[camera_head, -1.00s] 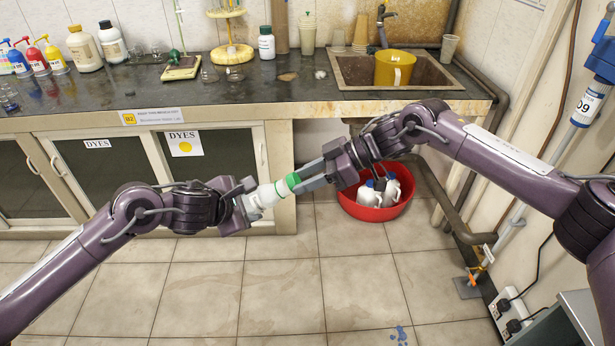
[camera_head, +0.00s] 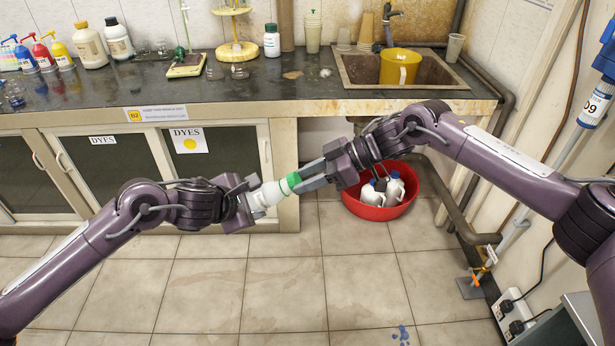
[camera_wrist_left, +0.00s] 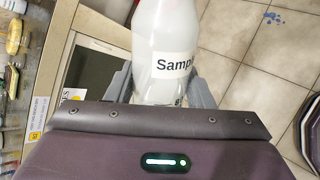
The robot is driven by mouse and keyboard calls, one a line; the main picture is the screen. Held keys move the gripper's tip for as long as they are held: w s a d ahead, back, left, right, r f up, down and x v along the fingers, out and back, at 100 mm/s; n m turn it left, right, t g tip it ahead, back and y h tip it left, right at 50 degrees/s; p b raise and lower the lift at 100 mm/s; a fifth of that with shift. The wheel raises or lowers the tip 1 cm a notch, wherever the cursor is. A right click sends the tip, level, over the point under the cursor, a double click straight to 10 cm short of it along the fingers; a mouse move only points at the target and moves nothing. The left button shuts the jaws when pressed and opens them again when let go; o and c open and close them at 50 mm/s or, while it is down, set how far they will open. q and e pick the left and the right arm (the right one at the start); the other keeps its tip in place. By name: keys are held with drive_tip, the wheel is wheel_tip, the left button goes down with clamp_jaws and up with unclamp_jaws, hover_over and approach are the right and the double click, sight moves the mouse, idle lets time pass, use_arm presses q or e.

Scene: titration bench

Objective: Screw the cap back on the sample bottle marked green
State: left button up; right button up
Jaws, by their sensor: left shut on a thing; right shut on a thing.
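A white sample bottle (camera_head: 267,195) with a green cap or green band (camera_head: 291,183) at its right end is held sideways in mid-air in front of the bench. My left gripper (camera_head: 251,204) is shut on the bottle's body. In the left wrist view the bottle (camera_wrist_left: 164,45) stands between the gripper's fingers with a label reading "Samp". My right gripper (camera_head: 306,181) is shut on the green cap at the bottle's mouth end. The cap and bottle are in line and look touching; the thread is hidden.
The dark bench top (camera_head: 300,92) runs behind my arms, with a sink (camera_head: 432,75) holding a yellow jug (camera_head: 398,67). Another white bottle with a green cap (camera_head: 271,42) stands on it. A red basin (camera_head: 378,211) with white jugs sits on the floor below. Air around my grippers is free.

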drive_tip(key=shift+a+f, duration=0.25)
drive_tip(key=shift+a, duration=0.2)
idle(0.7)
drive_tip(key=o, duration=1.1)
drive_tip(key=shift+c, duration=0.2)
drive_tip(key=c, duration=1.1)
drive_tip(key=m, duration=0.6)
drive_tip(key=shift+m, duration=0.4)
drive_tip(key=m, duration=0.5)
drive_tip(key=shift+m, duration=0.3)
drive_tip(key=m, duration=0.5)
drive_tip(key=shift+w+f, duration=0.1)
drive_tip(key=shift+w, duration=0.05)
drive_tip(key=o, duration=0.9)
